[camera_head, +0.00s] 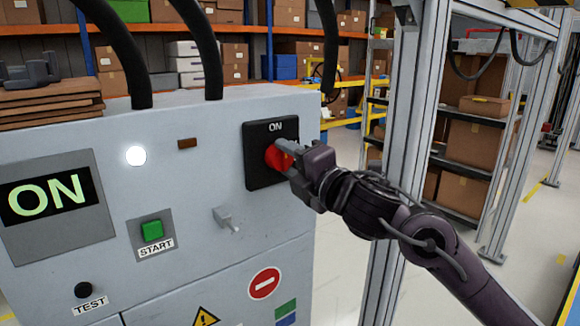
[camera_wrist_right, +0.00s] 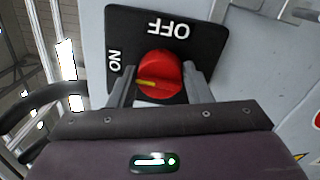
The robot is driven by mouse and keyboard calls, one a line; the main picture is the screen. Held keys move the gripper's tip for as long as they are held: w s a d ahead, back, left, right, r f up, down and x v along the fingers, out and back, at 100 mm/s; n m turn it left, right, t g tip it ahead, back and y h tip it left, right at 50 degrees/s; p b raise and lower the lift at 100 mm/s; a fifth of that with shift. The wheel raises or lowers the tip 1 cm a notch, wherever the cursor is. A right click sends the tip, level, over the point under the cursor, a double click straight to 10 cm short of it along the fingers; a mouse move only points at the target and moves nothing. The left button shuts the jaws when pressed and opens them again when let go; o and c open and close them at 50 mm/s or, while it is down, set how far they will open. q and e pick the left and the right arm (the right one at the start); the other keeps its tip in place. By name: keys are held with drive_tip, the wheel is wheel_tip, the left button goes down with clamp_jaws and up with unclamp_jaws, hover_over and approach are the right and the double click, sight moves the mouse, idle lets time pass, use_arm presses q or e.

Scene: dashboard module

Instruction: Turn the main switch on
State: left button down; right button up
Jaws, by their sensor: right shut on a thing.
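The main switch is a red rotary knob (camera_head: 273,158) on a black plate (camera_head: 257,177) at the right of the grey cabinet's front. The plate's ON label shows above the knob in the head view. My right gripper (camera_head: 284,152) is shut on the knob, partly hiding it. In the right wrist view the red knob (camera_wrist_right: 160,72) sits between the two fingers, and its yellow mark points left, toward the ON side. OFF stands upside down above it. The cabinet's display (camera_head: 50,200) reads ON. My left gripper is not in view.
The grey cabinet (camera_head: 190,270) also carries a lit white lamp (camera_head: 136,156), a green START button (camera_head: 152,231), a black TEST button (camera_head: 83,290) and a small latch (camera_head: 226,219). A metal frame post (camera_head: 412,110) stands right of the cabinet, close to my right arm.

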idle(0.5)
drive_tip(key=o, duration=1)
